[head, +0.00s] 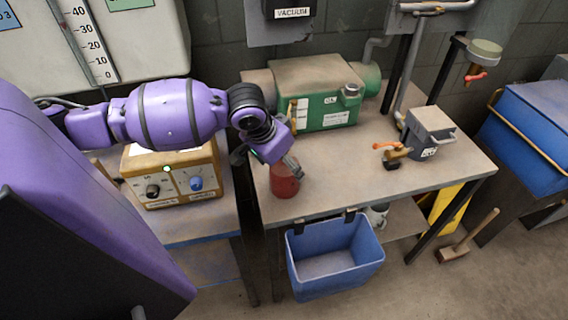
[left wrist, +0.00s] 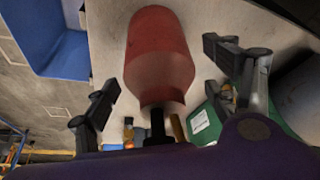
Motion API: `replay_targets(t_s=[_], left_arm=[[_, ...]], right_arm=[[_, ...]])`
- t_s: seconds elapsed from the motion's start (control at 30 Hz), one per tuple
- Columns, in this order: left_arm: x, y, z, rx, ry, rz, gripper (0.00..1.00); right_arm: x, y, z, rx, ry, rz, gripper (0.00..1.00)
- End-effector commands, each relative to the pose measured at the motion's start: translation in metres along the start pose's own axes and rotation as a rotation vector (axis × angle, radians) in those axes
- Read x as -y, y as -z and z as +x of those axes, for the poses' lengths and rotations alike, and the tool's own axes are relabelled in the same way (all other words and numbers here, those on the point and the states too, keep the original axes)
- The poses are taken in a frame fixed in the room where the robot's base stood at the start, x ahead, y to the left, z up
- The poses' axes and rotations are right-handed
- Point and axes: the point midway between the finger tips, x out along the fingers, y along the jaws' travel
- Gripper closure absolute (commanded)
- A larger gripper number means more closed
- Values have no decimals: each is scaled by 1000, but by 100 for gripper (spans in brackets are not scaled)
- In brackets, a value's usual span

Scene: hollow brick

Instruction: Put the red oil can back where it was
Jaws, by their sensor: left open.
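The red oil can (head: 285,181) stands upright on the workbench (head: 350,185) near its left front edge. My left gripper (head: 291,168) is just above and beside the can, partly covering its top. In the left wrist view the can (left wrist: 158,55) lies between the two spread fingers of the left gripper (left wrist: 165,75), with visible gaps on both sides. The fingers are open and do not appear to touch the can. My right gripper is not in view.
A green pump (head: 320,90) stands behind the can. A grey vise-like block (head: 430,130) and an orange-handled valve (head: 395,153) are to the right. A blue bin (head: 335,258) hangs at the bench front. An orange control box (head: 172,175) is left. Mid-bench is clear.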

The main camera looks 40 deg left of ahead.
Motion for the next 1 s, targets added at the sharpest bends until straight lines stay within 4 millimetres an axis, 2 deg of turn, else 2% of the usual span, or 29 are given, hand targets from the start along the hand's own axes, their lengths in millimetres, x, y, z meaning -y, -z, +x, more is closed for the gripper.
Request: replay_targets(t_s=[0.3,0.5,0.7,1.0], left_arm=[[1,2,-67,-5,4,3,21],[1,1,-102,-4,3,0,21],[0,0,-117,-1,1,0,21],[0,0,-117,0,0,0,21]], right_arm=[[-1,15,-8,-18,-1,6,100],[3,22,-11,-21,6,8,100],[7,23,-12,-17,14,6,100],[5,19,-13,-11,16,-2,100]])
